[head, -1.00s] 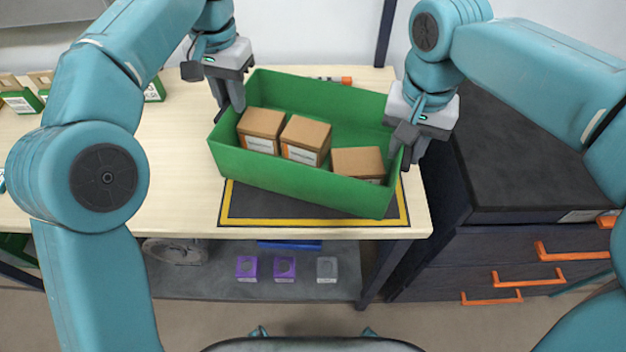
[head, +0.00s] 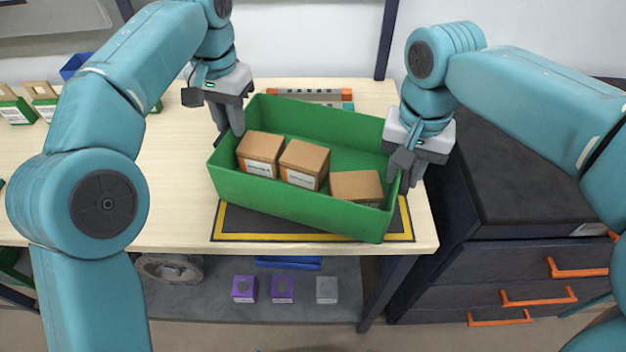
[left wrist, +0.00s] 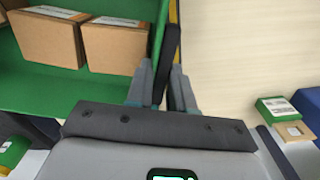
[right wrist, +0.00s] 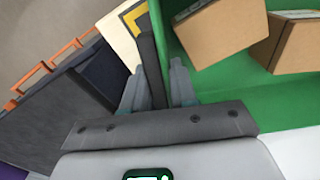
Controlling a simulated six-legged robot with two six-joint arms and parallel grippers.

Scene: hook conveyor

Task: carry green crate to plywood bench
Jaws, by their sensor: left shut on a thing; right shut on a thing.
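The green crate (head: 290,207) is an open box over the front right of the light wooden bench top (head: 180,180). It sits slightly askew over a black mat with a yellow border (head: 240,238), and its front right corner overlaps the mat's front edge in the picture. I cannot tell whether its base touches the mat. Three cardboard boxes (head: 304,160) are in the crate. My left gripper (head: 232,125) is shut on its left end wall, also seen in the left wrist view (left wrist: 160,88). My right gripper (head: 408,178) is shut on its right end wall.
Behind the crate lies a grey bar with orange ends (head: 310,93). Small green-and-tan boxes (head: 45,105) stand at the left. A dark drawer cabinet (head: 520,190) with orange handles is at right. Purple boxes (head: 244,288) sit on the lower shelf. The bench is clear left of the crate.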

